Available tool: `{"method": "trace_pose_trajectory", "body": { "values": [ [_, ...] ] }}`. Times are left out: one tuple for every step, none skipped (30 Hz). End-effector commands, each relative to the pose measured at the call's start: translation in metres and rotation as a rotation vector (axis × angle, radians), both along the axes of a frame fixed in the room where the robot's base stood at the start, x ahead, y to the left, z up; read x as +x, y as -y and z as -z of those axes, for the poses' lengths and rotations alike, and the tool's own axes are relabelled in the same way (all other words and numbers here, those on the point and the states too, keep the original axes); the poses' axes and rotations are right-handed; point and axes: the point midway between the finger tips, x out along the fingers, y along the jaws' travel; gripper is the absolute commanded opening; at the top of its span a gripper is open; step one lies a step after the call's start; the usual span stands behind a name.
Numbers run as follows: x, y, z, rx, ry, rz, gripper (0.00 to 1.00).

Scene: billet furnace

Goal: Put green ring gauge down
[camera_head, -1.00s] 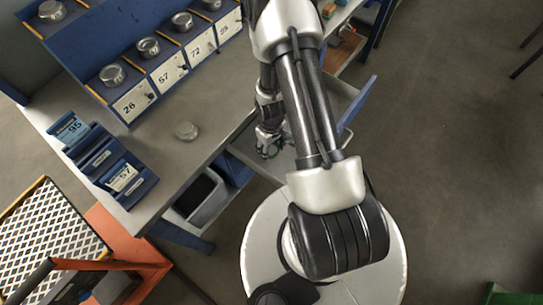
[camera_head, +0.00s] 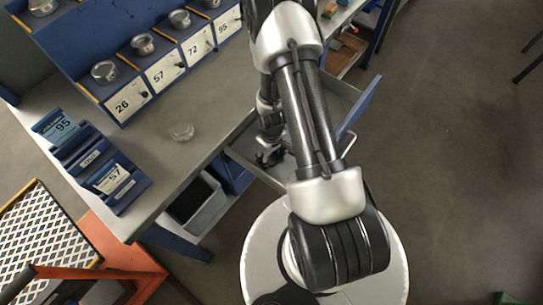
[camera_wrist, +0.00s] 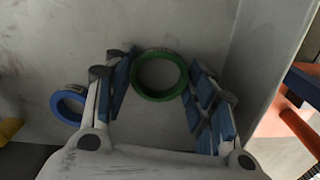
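The green ring gauge (camera_wrist: 142,88) shows in the wrist view between the tips of my gripper (camera_wrist: 160,80). It appears to lie flat on the pale grey floor of a drawer (camera_wrist: 205,25). The fingers are spread on either side of the ring, and I see no clear grip on it. In the head view my gripper (camera_head: 268,158) is low inside the open drawer (camera_head: 343,95) beside the bench; the green ring cannot be made out there. A blue ring (camera_wrist: 57,104) lies left of my left finger in the wrist view.
The drawer's side wall (camera_wrist: 268,60) rises right of my gripper. The bench (camera_head: 165,165) carries a clear round piece (camera_head: 182,132), a blue card rack (camera_head: 128,193) and a blue stand (camera_head: 85,60) with numbered plates. A grey bin (camera_head: 205,212) sits below the bench edge.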

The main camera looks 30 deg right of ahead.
Motion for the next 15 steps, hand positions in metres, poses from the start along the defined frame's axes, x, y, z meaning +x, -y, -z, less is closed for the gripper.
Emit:
{"method": "trace_pose_trajectory", "body": {
  "values": [
    [0.0000,0.0000,-0.0004,0.000,0.000,0.000,0.56],
    [0.0000,0.0000,-0.0005,0.000,0.000,0.000,0.58],
    [0.0000,0.0000,-0.0006,0.000,0.000,0.000,0.61],
    [0.0000,0.0000,-0.0006,0.000,0.000,0.000,0.63],
    [0.0000,0.0000,-0.0006,0.000,0.000,0.000,0.65],
    [0.0000,0.0000,-0.0006,0.000,0.000,0.000,0.67],
    [0.0000,0.0000,-0.0006,0.000,0.000,0.000,0.69],
    [0.0000,0.0000,-0.0006,0.000,0.000,0.000,0.70],
    [0.0000,0.0000,-0.0006,0.000,0.000,0.000,0.70],
    [0.0000,0.0000,-0.0006,0.000,0.000,0.000,0.70],
    [0.0000,0.0000,-0.0006,0.000,0.000,0.000,0.70],
    [0.0000,0.0000,-0.0006,0.000,0.000,0.000,0.70],
    [0.0000,0.0000,-0.0006,0.000,0.000,0.000,0.70],
    [0.0000,0.0000,-0.0005,0.000,0.000,0.000,0.70],
    [0.0000,0.0000,-0.0006,0.000,0.000,0.000,0.70]
  ]
}}
